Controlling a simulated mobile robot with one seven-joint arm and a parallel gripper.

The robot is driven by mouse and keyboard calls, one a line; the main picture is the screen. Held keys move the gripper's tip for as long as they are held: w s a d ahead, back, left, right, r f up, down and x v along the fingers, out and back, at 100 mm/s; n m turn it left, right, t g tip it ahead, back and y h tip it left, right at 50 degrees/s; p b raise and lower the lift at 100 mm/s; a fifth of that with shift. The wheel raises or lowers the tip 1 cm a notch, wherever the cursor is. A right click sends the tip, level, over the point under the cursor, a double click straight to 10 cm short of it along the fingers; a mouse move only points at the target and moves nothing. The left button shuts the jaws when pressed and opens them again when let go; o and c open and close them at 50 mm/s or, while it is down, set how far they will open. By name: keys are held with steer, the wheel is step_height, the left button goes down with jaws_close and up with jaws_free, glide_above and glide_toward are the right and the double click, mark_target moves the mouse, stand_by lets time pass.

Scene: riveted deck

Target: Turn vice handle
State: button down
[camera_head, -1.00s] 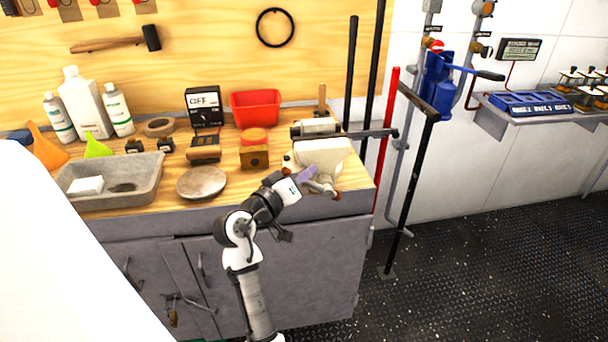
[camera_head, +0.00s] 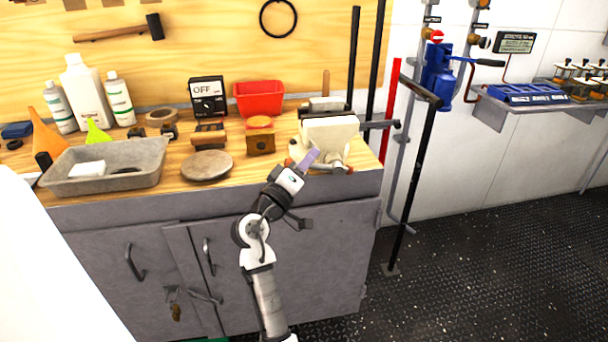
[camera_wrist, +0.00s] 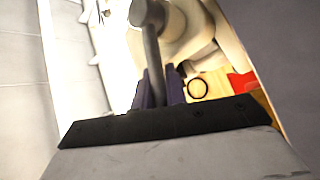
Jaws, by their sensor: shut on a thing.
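The cream vice (camera_head: 330,130) stands at the right end of the workbench, its screw end facing me. In the wrist view its pale body (camera_wrist: 190,30) fills the top, and a dark grey handle bar (camera_wrist: 151,50) runs down from its hub to my fingers. My gripper (camera_head: 309,157) is at the vice's front, with its purple fingers pointing up at it. In the wrist view the fingers (camera_wrist: 160,88) are close together around the lower part of the bar. My gripper partly hides the handle in the head view.
A round plate (camera_head: 207,166), a wooden block (camera_head: 260,144) and a grey tray (camera_head: 105,165) lie left of the vice. Black and red upright bars (camera_head: 391,100) stand close on its right. The cabinet front (camera_head: 300,260) is below my gripper. Floor at right is open.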

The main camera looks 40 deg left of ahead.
step_height(320, 180, down, 6)
steer(key=n+t+y+b, duration=0.1)
steer(key=n+y+b, duration=0.4)
steer(key=n+b, duration=0.1)
steer(key=n+t+y+b, duration=0.2)
steer(key=n+y+b, duration=0.3)
steer(key=b, duration=0.4)
steer(key=shift+w+n, duration=0.1)
steer(key=shift+n, duration=0.7)
steer(key=n+y+b, duration=0.1)
steer(key=n+g+y+b, duration=0.1)
steer(key=n+y, duration=0.1)
steer(key=n+y+b, duration=0.1)
steer(key=n, duration=0.1)
steer(key=shift+w+d+f+g+y, duration=0.2)
steer(key=shift+w+f+g+y, duration=0.1)
steer(key=shift+f+g, duration=0.1)
steer(key=shift+r+n+g+y, duration=0.1)
steer(key=shift+n+g+y, duration=0.2)
steer(key=shift+n, duration=0.2)
steer(key=c, duration=1.4)
jaws_free()
steer(key=shift+c, duration=0.2)
steer(key=shift+w, duration=0.1)
